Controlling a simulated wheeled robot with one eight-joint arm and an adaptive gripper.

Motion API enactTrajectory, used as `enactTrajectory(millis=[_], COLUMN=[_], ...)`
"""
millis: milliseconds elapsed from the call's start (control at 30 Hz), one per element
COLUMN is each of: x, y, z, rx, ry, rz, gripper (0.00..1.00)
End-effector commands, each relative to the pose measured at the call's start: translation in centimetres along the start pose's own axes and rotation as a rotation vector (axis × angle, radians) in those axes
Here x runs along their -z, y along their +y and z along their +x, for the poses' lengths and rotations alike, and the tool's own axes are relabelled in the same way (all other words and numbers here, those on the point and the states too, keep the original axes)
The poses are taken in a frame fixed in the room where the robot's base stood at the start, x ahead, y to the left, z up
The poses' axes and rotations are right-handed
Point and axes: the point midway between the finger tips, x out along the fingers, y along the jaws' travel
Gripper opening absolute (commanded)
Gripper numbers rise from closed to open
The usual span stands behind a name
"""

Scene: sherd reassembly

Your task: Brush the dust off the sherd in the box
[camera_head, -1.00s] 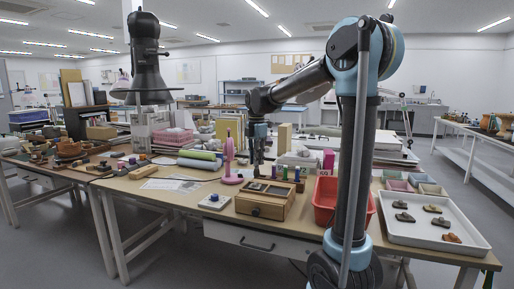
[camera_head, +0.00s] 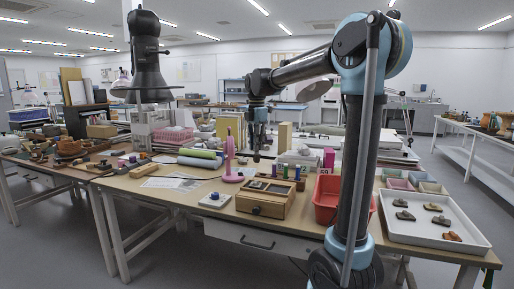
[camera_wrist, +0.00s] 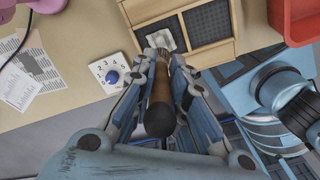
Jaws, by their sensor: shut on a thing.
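The wooden box (camera_head: 265,206) stands on the near table and has dark-lined compartments. In the wrist view, a pale sherd (camera_wrist: 162,39) lies in one compartment of the box (camera_wrist: 207,55). Whether dust lies on it is too small to tell. My gripper (camera_wrist: 165,58) is shut on a brush (camera_wrist: 161,86) with a brown handle and a dark rounded end towards the camera.
A white dial plate with a blue knob (camera_head: 214,199) lies left of the box. A pink stand (camera_head: 230,165) rises behind it. A red bin (camera_head: 327,195) and a white tray of sherds (camera_head: 435,226) are to the right. Small coloured bottles (camera_head: 286,172) stand close behind the box.

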Motion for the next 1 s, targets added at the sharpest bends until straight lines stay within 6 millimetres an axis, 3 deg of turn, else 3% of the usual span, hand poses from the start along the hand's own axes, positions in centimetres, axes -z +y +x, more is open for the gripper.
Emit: enactTrajectory(millis=[667,1000], x=[0.0,0.2], y=[0.0,0.0], z=[0.3,2.9], rx=[0.000,-0.001], ry=[-0.001,-0.010], rz=[0.000,-0.001], gripper=[0.00,0.00])
